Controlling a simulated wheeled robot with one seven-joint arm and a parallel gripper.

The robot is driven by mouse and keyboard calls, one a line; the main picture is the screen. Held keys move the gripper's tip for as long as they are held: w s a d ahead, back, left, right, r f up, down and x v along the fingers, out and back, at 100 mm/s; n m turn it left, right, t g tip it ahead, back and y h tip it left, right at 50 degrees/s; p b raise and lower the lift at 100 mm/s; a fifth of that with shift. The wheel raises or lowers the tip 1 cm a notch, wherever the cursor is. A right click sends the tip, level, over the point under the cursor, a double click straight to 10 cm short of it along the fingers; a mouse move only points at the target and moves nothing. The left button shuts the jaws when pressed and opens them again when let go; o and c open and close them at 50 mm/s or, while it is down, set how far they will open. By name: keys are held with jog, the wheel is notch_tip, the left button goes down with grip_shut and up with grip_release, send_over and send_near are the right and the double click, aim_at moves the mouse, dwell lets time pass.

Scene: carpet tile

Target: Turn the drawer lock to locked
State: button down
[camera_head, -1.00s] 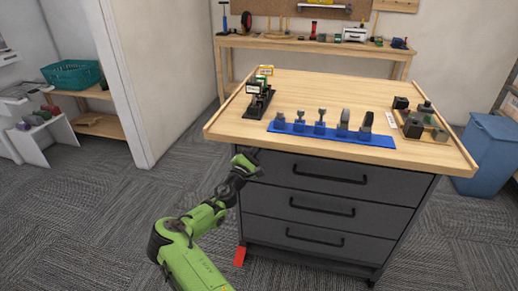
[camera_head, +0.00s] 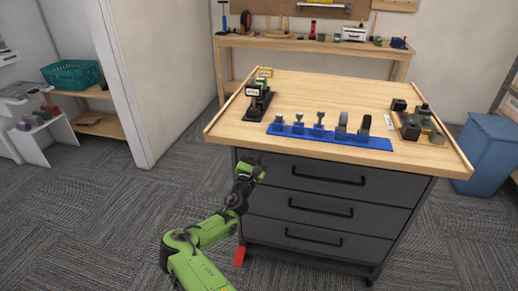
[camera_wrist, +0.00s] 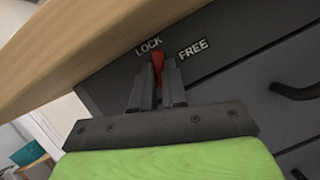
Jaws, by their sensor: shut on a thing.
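The drawer cabinet (camera_head: 303,195) is dark grey under a wooden top. In the wrist view, a red lock lever (camera_wrist: 158,63) stands on the cabinet front, just under the tabletop edge. It sits between the printed words LOCK (camera_wrist: 149,45) and FREE (camera_wrist: 195,48), nearer LOCK. My gripper (camera_wrist: 160,72) is shut on the red lever, one finger on each side, hiding its lower part. In the head view my gripper (camera_head: 250,168) is at the cabinet's upper left front corner, and the lever is hidden there.
The wooden tabletop (camera_head: 330,90) overhangs close above my gripper. A drawer handle (camera_head: 328,177) lies to the right. A blue rack (camera_head: 330,140) stands on the top, and a blue bin (camera_head: 490,150) stands at the right.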

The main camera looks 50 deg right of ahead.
jog(key=shift+s+f+n+t+y+p, duration=0.1)
jog(key=shift+n+t+y+p, duration=0.2)
jog(key=shift+n+t, duration=0.8)
jog(key=shift+s+n+t+y+p, duration=0.1)
jog(key=shift+n+t+p, duration=0.3)
jog(key=shift+n, duration=1.6)
jog(key=c, duration=1.2)
grip_release()
jog(key=shift+o, duration=0.2)
jog(key=p+v, duration=0.2)
jog(key=v, duration=1.3)
jog(key=shift+s+a+f+p, duration=0.15)
jog(key=shift+a+f+p, duration=0.1)
jog(key=shift+p, duration=0.15)
jog(key=shift+r, duration=0.1)
